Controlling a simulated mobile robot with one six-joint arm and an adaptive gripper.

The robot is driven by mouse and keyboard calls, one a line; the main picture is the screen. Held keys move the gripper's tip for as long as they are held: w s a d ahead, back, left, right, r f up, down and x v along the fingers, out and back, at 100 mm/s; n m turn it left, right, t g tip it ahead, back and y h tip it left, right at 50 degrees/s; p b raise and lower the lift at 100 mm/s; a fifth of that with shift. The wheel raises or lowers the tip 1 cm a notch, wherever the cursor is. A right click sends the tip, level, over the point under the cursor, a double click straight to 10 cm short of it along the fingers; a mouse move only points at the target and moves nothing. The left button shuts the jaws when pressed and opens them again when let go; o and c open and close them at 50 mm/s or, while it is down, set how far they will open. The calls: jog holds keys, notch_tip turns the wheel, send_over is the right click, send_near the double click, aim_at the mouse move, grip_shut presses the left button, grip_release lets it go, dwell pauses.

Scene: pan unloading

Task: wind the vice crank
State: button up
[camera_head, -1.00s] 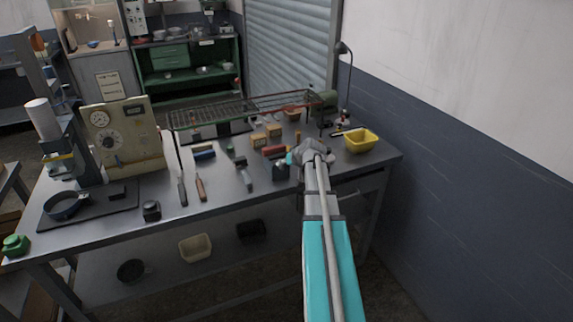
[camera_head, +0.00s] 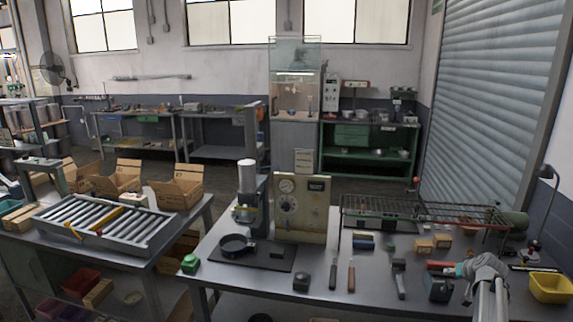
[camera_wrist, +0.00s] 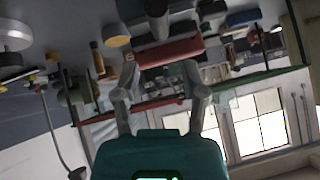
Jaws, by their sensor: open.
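My gripper (camera_head: 468,268) is over the right part of the workbench, beside a red bar-like item (camera_head: 440,266). In the wrist view my gripper (camera_wrist: 165,82) has its two fingers spread apart. A red block (camera_wrist: 170,52) shows beyond and between them; I see no contact. A rounded green body (camera_head: 515,222) at the back right of the bench may be the vice, but it is small and partly covered by the wire rack. A green rounded shape (camera_wrist: 75,92) at left in the wrist view may be the same thing. I cannot make out a crank.
The wire rack (camera_head: 400,211) stands along the bench's back. A yellow bin (camera_head: 549,288) is at the right end, near a lamp (camera_head: 541,205). A dark green box-like item (camera_head: 437,288) and hand tools lie left of my gripper. A gauge panel (camera_head: 302,208) stands further left.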

jog(key=s+a+f+n+g+y+b, duration=0.1)
jog(key=s+a+f+g, duration=0.2)
jog(key=a, duration=0.8)
jog(key=s+a+f+n+g+b, duration=0.15)
jog(key=s+a, duration=0.35)
jog(key=a, duration=0.6)
jog(key=s+a+f+n+g+y+b, duration=0.15)
jog(key=s+a+f, duration=0.25)
jog(key=a, duration=0.7)
jog(key=s+a+f+g+h+b, duration=0.1)
jog(key=s+a+g+h, duration=0.1)
jog(key=s+a, duration=0.5)
jog(key=shift+s+f+g, duration=0.3)
jog(key=shift+s+g, duration=0.2)
jog(key=shift+s, duration=0.25)
